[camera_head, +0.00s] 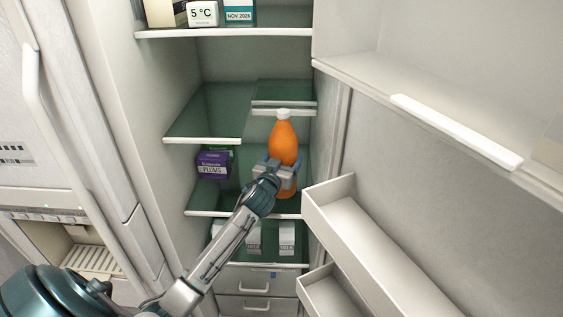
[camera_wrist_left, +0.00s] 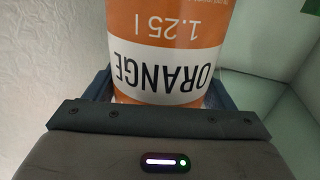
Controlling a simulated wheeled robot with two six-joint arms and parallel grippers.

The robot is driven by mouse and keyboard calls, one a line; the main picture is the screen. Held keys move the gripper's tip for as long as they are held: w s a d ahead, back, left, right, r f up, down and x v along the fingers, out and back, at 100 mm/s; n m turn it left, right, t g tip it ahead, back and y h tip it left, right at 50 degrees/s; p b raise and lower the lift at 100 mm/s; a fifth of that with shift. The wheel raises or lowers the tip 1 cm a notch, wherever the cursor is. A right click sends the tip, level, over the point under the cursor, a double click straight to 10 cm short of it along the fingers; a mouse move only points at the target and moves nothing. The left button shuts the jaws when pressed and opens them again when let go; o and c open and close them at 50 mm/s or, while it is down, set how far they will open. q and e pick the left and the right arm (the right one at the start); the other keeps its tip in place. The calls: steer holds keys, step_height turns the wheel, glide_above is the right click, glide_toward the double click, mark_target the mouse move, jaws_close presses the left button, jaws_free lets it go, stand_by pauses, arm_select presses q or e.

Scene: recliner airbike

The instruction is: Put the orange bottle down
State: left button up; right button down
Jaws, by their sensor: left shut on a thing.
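The orange bottle (camera_head: 284,143) with a white cap stands upright inside the open fridge, above the right part of a glass shelf (camera_head: 200,211). My left gripper (camera_head: 277,171) is shut on the lower part of the bottle, with a finger on each side. In the left wrist view the bottle (camera_wrist_left: 168,25) fills the top middle, its "ORANGE 1.25 l" label upside down between the fingers. The gripper hides much of the bottle's base, so I cannot tell whether it touches the shelf. My right gripper is not in view.
A purple plums box (camera_head: 212,165) stands at the left of the same shelf. Milk cartons (camera_head: 286,238) stand on the shelf below. A glass shelf (camera_head: 202,140) is above left. The open door's bin (camera_head: 345,222) is close on the right.

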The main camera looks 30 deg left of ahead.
arm_select(q)
steer(key=shift+w+a, duration=0.1)
steer(key=shift+w, duration=0.15)
steer(key=shift+f+p, duration=0.5)
steer(key=shift+f, duration=1.05)
steer(key=o, duration=2)
steer(key=shift+s+f, duration=0.15)
steer(key=shift+s, duration=0.1)
